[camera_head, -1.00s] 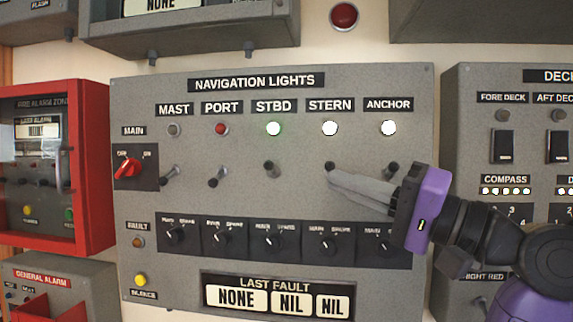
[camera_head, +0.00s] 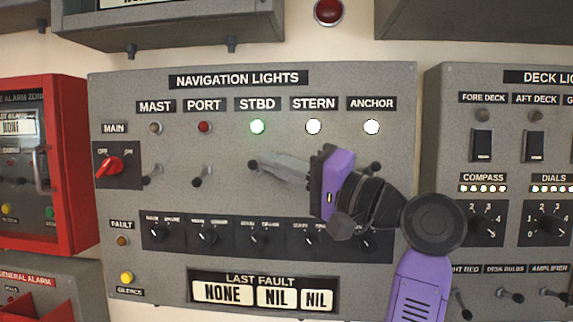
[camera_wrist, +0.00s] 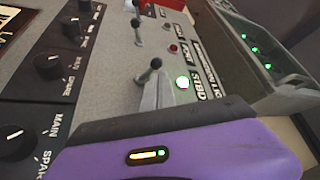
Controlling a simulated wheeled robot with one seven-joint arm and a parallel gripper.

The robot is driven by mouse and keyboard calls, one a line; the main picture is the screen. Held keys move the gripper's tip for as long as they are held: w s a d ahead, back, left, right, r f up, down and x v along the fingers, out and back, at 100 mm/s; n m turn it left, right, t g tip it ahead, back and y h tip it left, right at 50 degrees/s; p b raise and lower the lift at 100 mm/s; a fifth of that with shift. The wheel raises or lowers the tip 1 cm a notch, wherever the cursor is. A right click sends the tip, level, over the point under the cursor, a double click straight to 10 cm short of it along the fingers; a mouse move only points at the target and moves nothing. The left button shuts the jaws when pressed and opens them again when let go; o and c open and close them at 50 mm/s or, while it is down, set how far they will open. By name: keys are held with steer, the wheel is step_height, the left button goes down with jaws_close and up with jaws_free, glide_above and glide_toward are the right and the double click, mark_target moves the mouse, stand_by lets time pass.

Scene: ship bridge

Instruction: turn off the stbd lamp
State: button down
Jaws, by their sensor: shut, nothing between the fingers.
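The STBD lamp (camera_head: 257,127) glows green on the navigation lights panel (camera_head: 330,265); it also glows in the wrist view (camera_wrist: 183,82). The STBD toggle switch (camera_head: 252,164) stands below it, its knob tilted up. My gripper (camera_head: 260,164) is shut and empty, its fingertips at the STBD toggle in the head view. In the wrist view the STBD toggle (camera_wrist: 155,64) rises just beyond my fingers; whether they touch it I cannot tell. My gripper hides the STERN toggle.
The lit STERN lamp (camera_head: 313,127) and ANCHOR lamp (camera_head: 371,127) are to the right. The PORT toggle (camera_head: 197,182) and MAST toggle (camera_head: 147,181) point down at the left. Several rotary knobs sit below.

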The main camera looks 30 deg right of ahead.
steer(key=shift+f, duration=0.1)
stand_by(0.3)
steer(key=shift+f+n+y+b, duration=0.1)
steer(key=shift+n+y+b, duration=0.25)
steer(key=shift+b, duration=0.35)
